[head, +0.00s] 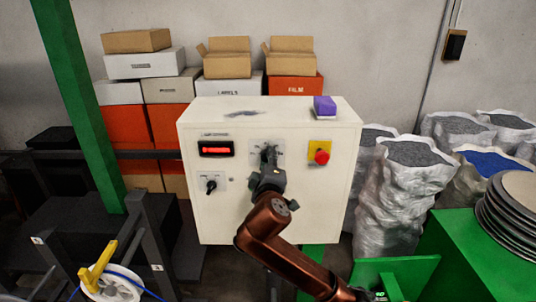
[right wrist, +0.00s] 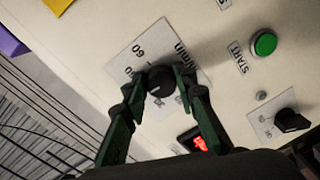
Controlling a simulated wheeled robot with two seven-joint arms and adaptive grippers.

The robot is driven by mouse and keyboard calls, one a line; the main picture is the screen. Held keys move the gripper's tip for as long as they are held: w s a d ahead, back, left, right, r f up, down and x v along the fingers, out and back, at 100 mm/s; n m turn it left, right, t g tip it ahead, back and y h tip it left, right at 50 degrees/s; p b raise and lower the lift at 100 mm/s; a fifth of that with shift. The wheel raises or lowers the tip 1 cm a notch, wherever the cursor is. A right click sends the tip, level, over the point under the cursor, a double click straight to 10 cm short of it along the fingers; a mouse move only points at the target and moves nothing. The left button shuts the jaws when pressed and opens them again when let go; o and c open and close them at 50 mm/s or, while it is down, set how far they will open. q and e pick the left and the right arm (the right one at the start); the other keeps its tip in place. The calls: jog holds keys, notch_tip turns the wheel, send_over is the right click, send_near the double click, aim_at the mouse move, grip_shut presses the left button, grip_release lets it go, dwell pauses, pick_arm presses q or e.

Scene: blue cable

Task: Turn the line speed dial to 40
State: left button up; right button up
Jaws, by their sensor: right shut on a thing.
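The line speed dial is a black round knob (right wrist: 160,80) on a pale scale plate (right wrist: 138,55) in the right wrist view. The plate's print is turned in this view; a "60" shows, and the rest is partly covered. My right gripper (right wrist: 162,83) has its two dark green fingers on either side of the knob, shut on it. I cannot tell which number the knob points to. In the head view my right gripper (head: 268,160) reaches the plate (head: 255,147) on the white control box and hides most of the dial. My left gripper is not in view.
The white box (head: 220,223) carries a lit red display (head: 216,149), a second black knob (head: 211,185) and a red stop button (head: 322,157) on yellow. A green start button (right wrist: 264,43) shows in the wrist view. A purple block (head: 325,106) sits on top.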

jog(key=shift+r+n+p, duration=0.1)
jog(key=shift+n+p, duration=0.25)
jog(key=shift+n, duration=0.15)
dwell(0.3)
jog(key=o, duration=1.2)
jog(key=shift+a, duration=0.1)
jog(key=shift+c, duration=0.2)
jog(key=shift+s, duration=0.1)
jog(key=s, duration=1.1)
jog(key=shift+s+r, duration=0.15)
jog(key=shift+s, duration=0.25)
